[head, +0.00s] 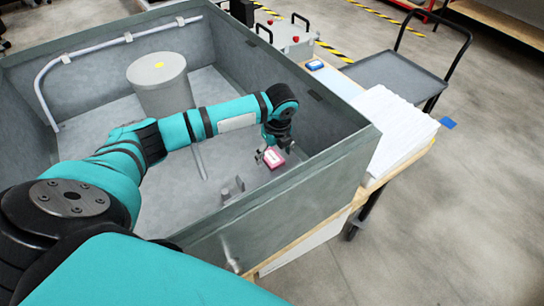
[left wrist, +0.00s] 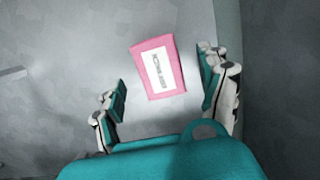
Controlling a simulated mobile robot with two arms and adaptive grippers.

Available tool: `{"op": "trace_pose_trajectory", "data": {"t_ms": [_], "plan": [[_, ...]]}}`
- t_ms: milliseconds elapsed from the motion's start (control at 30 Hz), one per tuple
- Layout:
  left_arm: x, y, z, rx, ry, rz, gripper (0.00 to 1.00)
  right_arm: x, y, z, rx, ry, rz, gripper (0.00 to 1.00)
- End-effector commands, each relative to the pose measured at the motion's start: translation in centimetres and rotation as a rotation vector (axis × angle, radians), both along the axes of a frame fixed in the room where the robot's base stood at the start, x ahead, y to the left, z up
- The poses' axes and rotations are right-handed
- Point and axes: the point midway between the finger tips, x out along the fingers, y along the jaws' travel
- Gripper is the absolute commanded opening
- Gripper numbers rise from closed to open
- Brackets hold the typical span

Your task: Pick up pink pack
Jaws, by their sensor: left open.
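The pink pack (head: 273,158) has a white label and lies on the floor of the grey open-topped box, near the box's right wall. In the left wrist view the pink pack (left wrist: 157,68) lies flat and slightly tilted, ahead of the fingers. My left gripper (head: 270,148) reaches down into the box right by the pack. In the left wrist view my left gripper (left wrist: 162,100) is open, with one finger to each side of the pack's near end and a gap to the pack. My right gripper is in neither view.
The grey box (head: 300,190) has high walls around the pack. A grey cylinder (head: 162,90) with a yellow spot and a small metal bracket (head: 232,190) stand inside. White sheets (head: 395,125) and a blue item (head: 315,65) lie outside to the right. A dark cart (head: 395,75) stands beyond.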

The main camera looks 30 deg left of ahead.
Motion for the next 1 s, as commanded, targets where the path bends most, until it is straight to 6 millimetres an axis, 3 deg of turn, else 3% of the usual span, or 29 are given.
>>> {"op": "trace_pose_trajectory", "data": {"t_ms": [133,367,833,1000], "plan": [[0.07,0.33,-1.44,0.002,0.000,0.002,0.77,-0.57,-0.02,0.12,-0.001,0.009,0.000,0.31],[0.11,0.36,-1.64,0.003,-0.001,0.001,0.77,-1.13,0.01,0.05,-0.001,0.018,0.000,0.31],[0.11,0.35,-1.59,0.002,-0.001,0.001,0.18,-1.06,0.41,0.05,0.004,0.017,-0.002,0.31],[0.13,0.36,-1.57,0.001,-0.002,0.001,0.16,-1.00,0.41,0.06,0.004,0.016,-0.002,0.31]]}}
